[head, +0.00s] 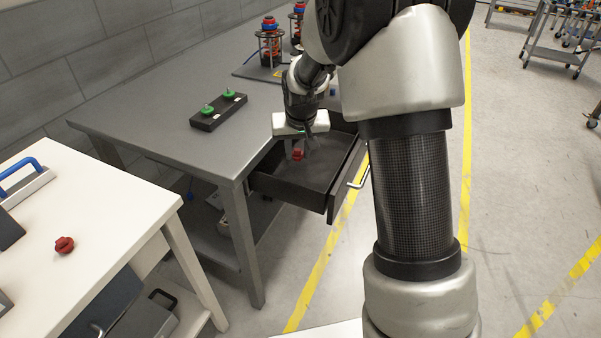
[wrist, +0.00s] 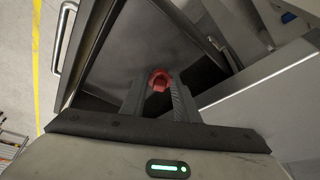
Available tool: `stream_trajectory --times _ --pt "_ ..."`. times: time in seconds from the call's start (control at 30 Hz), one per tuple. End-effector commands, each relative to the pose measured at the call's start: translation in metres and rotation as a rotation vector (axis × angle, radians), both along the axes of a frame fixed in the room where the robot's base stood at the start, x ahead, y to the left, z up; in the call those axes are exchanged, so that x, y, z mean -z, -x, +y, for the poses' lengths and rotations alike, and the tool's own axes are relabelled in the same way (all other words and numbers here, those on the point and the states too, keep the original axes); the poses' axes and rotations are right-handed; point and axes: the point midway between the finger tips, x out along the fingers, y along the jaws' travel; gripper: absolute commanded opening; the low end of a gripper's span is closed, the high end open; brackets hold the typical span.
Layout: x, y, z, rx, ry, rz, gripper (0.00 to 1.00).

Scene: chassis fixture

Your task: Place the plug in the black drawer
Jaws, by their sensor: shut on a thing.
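The red plug (head: 298,154) is between the fingertips of my gripper (head: 297,148), which is shut on it. In the wrist view the plug (wrist: 159,80) shows at the tips of the two fingers (wrist: 160,92). The black drawer (head: 316,190) is pulled out from the grey table, its handle (head: 359,172) at the right. My gripper points down over the open drawer with the plug above its floor. The wrist view shows the drawer floor (wrist: 140,45) behind the plug. Whether the plug touches the floor I cannot tell.
A second red plug (head: 64,244) lies on the white table (head: 95,215) at the left. A black block with green knobs (head: 218,112) sits on the grey table (head: 160,110). Stands with red and blue parts (head: 270,42) are farther back. The drawer interior looks otherwise empty.

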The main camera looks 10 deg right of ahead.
Motion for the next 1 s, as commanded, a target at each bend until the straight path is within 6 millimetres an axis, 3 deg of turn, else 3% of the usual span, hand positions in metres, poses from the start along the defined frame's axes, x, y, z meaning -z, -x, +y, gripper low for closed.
stream_trajectory --times 0.3,0.53,0.7,1.0 --pt "0.054 -0.007 0.001 0.004 0.0 0.002 0.08" --pt "0.072 -0.007 0.001 0.004 0.0 0.001 0.08" --pt "0.097 -0.006 0.001 0.004 0.0 0.003 0.08" --pt "0.101 -0.007 0.001 0.004 0.001 0.0 0.08"
